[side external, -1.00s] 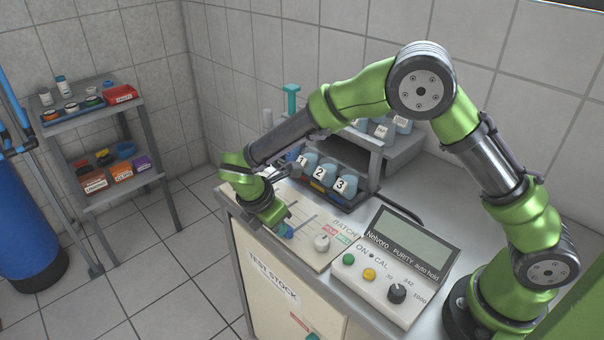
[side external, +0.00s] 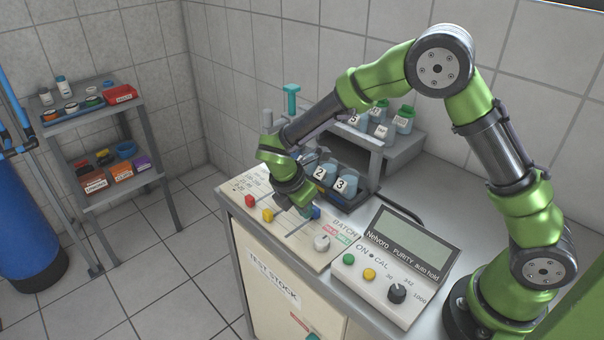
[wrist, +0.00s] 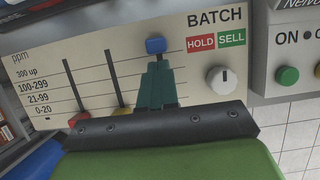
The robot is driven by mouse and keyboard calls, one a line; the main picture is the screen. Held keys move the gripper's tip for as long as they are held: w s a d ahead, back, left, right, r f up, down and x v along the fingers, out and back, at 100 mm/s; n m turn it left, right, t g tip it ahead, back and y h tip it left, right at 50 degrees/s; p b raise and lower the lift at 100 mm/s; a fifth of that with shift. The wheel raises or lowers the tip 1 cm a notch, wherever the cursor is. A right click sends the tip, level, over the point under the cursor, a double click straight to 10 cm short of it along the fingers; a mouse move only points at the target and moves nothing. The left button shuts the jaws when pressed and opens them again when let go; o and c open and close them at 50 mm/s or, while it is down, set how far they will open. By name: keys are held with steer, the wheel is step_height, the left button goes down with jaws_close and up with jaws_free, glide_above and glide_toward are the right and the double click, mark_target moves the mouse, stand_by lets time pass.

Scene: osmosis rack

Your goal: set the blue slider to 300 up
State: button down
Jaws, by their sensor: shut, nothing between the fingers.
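The blue slider (side external: 316,212) sits at the far end of its slot on the cream panel (side external: 296,238). In the wrist view the blue slider (wrist: 155,45) is at about the level of the top line, the one labelled "300 up" at the left. My gripper (side external: 304,209) is shut and empty. In the wrist view my gripper's teal fingertips (wrist: 157,66) are just below the slider, on its low-scale side, and seem to touch it. The fingers hide most of the blue slider's slot.
The red slider (wrist: 78,120) and yellow slider (wrist: 120,111) are low in their slots, left of my fingers. A white knob (wrist: 222,80) is to the right. Numbered jars (side external: 345,186) stand in a rack behind the panel, and the purity meter (side external: 384,282) is at its right.

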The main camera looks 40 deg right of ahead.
steer(key=a, duration=0.3)
steer(key=shift+a+r, duration=0.2)
steer(key=v, duration=0.9)
steer(key=shift+r, duration=0.35)
steer(key=shift+d, duration=0.1)
steer(key=s+d+r+m+t+y, duration=0.3)
steer(key=s+d+r+m, duration=0.2)
steer(key=s+m, duration=0.4)
steer(key=s+d+r+m+t+y, duration=0.3)
steer(key=s+m, duration=0.6)
steer(key=m, duration=0.4)
step_height(320, 180, up, 4)
steer(key=shift+s+d+f+t, duration=0.2)
steer(key=shift+d+t, duration=0.4)
steer(key=shift+d, duration=0.55)
